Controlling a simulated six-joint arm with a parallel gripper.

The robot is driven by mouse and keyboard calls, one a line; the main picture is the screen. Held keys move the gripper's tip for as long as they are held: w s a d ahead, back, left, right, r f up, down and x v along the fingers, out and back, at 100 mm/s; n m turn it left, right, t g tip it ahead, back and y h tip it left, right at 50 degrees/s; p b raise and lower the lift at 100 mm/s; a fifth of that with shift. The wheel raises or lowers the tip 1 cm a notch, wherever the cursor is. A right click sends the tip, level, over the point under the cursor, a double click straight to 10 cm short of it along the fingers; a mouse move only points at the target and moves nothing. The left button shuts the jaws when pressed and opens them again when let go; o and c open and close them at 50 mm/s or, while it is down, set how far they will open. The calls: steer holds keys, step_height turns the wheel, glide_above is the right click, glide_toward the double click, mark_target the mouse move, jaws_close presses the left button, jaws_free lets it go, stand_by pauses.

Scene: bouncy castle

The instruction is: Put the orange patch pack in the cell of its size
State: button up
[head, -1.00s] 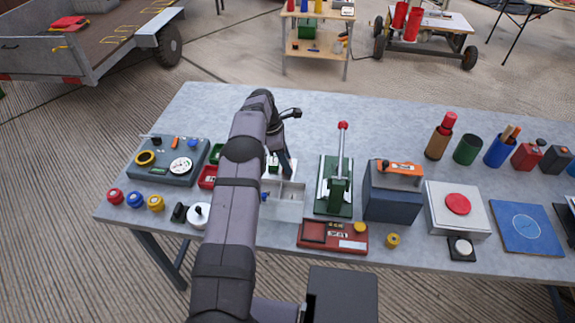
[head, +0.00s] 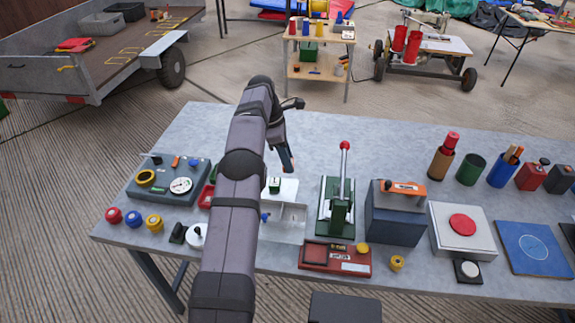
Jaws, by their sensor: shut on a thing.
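My gripper (head: 288,166) is just behind the far edge of a white, divided tray (head: 291,213) in the picture, seemingly above the table. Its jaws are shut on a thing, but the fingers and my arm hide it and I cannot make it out. I cannot pick out the orange patch pack for certain. The tray has white compartments; a small green block (head: 274,185) is in the far part and a small blue piece (head: 265,217) is at its left. My arm covers the tray's left side.
A green lever press (head: 337,210) stands close right of the tray, then a blue-grey box (head: 392,219) with an orange-topped piece (head: 404,189). A red case (head: 334,258) lies in front. A grey gauge panel (head: 168,183) is at the left. The table's far middle is clear.

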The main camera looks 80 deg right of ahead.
steer(key=shift+r+p, duration=2.05)
steer(key=shift+p, duration=0.8)
steer(key=shift+f, duration=0.1)
steer(key=shift+w+a+f, duration=0.3)
steer(key=shift+a+f, duration=0.05)
steer(key=w+a+f+p, duration=0.1)
steer(key=a+f, duration=0.1)
steer(key=a, duration=0.1)
steer(key=w+a+f+m+p, duration=0.1)
steer(key=a+f, duration=0.1)
steer(key=a, duration=0.2)
steer(key=w+a+f+m, duration=0.1)
steer(key=a+f, duration=0.1)
steer(key=a, duration=0.2)
steer(key=shift+w+f+y+p, duration=0.3)
steer(key=shift+f+p, duration=0.1)
steer(key=shift+f, duration=0.2)
steer(key=shift+f+b, duration=1.55)
steer(key=shift+b, duration=0.05)
